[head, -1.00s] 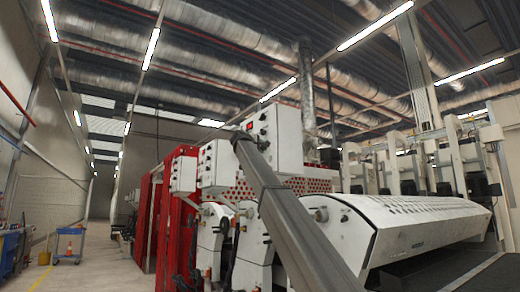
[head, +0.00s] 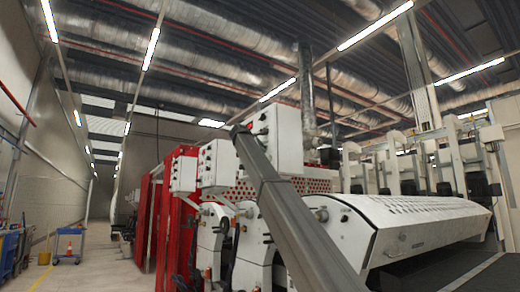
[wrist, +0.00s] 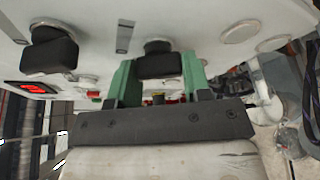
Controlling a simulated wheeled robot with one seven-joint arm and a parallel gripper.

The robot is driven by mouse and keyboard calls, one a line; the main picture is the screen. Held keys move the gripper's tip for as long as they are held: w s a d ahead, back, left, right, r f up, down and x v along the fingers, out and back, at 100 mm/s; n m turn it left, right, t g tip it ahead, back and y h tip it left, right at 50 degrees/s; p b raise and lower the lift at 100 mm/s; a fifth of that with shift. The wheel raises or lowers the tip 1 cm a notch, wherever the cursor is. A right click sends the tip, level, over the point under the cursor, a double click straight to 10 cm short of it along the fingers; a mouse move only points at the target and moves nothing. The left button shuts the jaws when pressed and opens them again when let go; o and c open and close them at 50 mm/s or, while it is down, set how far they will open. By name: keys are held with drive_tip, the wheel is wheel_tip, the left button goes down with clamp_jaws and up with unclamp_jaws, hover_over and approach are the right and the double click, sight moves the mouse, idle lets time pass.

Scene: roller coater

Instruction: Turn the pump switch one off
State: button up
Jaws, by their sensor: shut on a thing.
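A white control box (head: 287,130) with dark knobs stands on top of the machine in the head view. In the wrist view its white panel (wrist: 200,20) carries two black rotary switches, one at the left (wrist: 50,50) and one in the middle (wrist: 159,62). My gripper (wrist: 158,72) has its two green fingers on either side of the middle switch and is shut on it. I cannot read which switch is pump switch one. In the head view my arm hides the gripper and part of the box.
A red digital display (wrist: 38,88) is beside the left switch. Round white buttons (wrist: 240,31) are to the right on the panel. Other white control boxes (head: 215,163) stand left of my arm. The long white machine cover (head: 410,225) is at the right. The aisle floor (head: 95,260) is at the left.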

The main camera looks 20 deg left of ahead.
idle(0.3)
drive_tip(key=o, duration=0.9)
drive_tip(key=v, duration=1)
drive_tip(key=shift+s+a+r, duration=0.1)
drive_tip(key=shift+s+a, duration=0.05)
drive_tip(key=shift+s, duration=0.2)
